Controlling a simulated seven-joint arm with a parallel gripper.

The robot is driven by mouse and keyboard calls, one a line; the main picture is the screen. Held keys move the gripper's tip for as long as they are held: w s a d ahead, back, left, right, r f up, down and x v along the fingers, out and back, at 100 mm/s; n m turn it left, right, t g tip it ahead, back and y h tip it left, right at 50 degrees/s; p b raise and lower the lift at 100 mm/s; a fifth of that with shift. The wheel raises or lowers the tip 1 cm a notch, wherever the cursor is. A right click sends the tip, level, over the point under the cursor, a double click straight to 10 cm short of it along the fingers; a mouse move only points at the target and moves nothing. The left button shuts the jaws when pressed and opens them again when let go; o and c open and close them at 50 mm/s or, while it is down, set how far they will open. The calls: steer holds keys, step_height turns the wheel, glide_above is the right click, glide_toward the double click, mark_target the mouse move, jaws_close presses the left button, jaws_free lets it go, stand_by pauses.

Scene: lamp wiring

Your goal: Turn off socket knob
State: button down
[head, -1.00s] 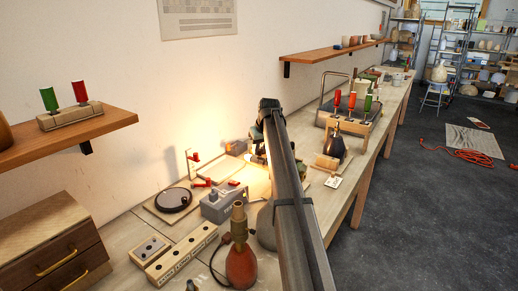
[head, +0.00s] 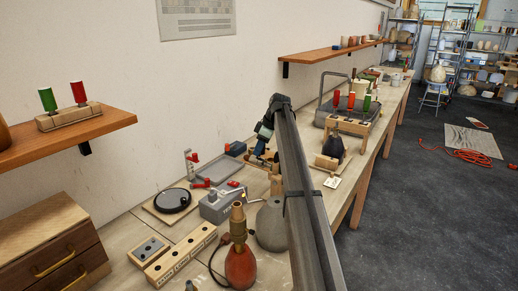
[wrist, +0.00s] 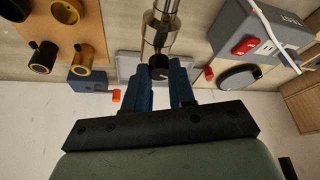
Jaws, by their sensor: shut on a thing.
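The socket (wrist: 158,32) is a shiny metal cylinder in the wrist view, with a small black knob (wrist: 158,72) on its near end. My gripper (wrist: 165,74) has its blue fingers on both sides of the knob and is shut on it. The fingers cover the knob's sides. In the head view my gripper (head: 262,148) is beside the wall, partly behind my arm. The knob is too small to make out there. No lamp glow shows.
A grey box (head: 220,206) with a red switch (wrist: 245,45) and a pale cable stands beside the socket.

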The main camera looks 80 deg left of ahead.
steer(key=shift+n+h, duration=0.3)
steer(key=shift+n, duration=0.6)
steer(key=c, duration=0.9)
jaws_free()
steer(key=shift+c, duration=0.2)
